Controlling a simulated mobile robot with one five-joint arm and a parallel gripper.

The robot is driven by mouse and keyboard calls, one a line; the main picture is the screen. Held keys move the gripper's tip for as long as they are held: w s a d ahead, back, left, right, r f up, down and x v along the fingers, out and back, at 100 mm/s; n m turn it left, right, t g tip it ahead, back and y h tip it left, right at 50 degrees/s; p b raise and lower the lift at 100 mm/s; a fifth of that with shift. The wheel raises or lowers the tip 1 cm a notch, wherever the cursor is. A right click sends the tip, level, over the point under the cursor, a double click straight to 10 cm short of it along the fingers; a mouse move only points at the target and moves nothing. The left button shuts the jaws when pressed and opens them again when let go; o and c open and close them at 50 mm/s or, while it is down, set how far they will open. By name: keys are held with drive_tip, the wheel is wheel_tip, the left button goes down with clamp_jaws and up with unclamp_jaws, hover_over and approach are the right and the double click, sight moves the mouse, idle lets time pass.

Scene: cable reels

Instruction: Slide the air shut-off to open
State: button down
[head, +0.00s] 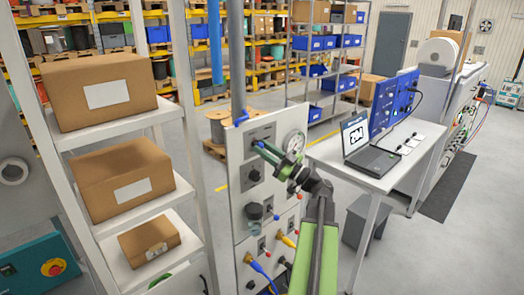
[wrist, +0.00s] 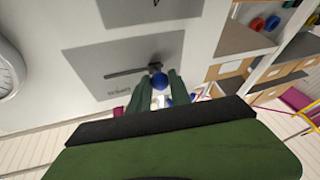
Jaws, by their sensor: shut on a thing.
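The air shut-off shows in the wrist view as a blue knob (wrist: 159,81) at one end of a dark straight slot (wrist: 125,73) on a grey plate. The slot runs left from the knob; small lettering beside it is too blurred to read. My gripper (wrist: 158,90) has its two green fingers on either side of the knob, shut on it. In the head view my gripper (head: 262,148) reaches the upper part of the pale panel (head: 235,160), left of the round gauge. The fingers hide most of the knob there.
The gauge (head: 294,142) sits close right of my gripper. Below are a clear bowl (head: 254,212) and blue and yellow hose fittings (head: 288,240). A shelf with cardboard boxes (head: 100,90) stands left; a table with a laptop (head: 365,140) stands right.

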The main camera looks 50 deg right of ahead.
drive_tip(key=d, duration=0.7)
drive_tip(key=shift+s+d, duration=0.15)
drive_tip(key=shift+s, duration=0.1)
drive_tip(key=c, duration=1.2)
unclamp_jaws()
drive_tip(key=b+v, duration=0.6)
drive_tip(key=v, duration=1.1)
drive_tip(key=shift+s, duration=0.3)
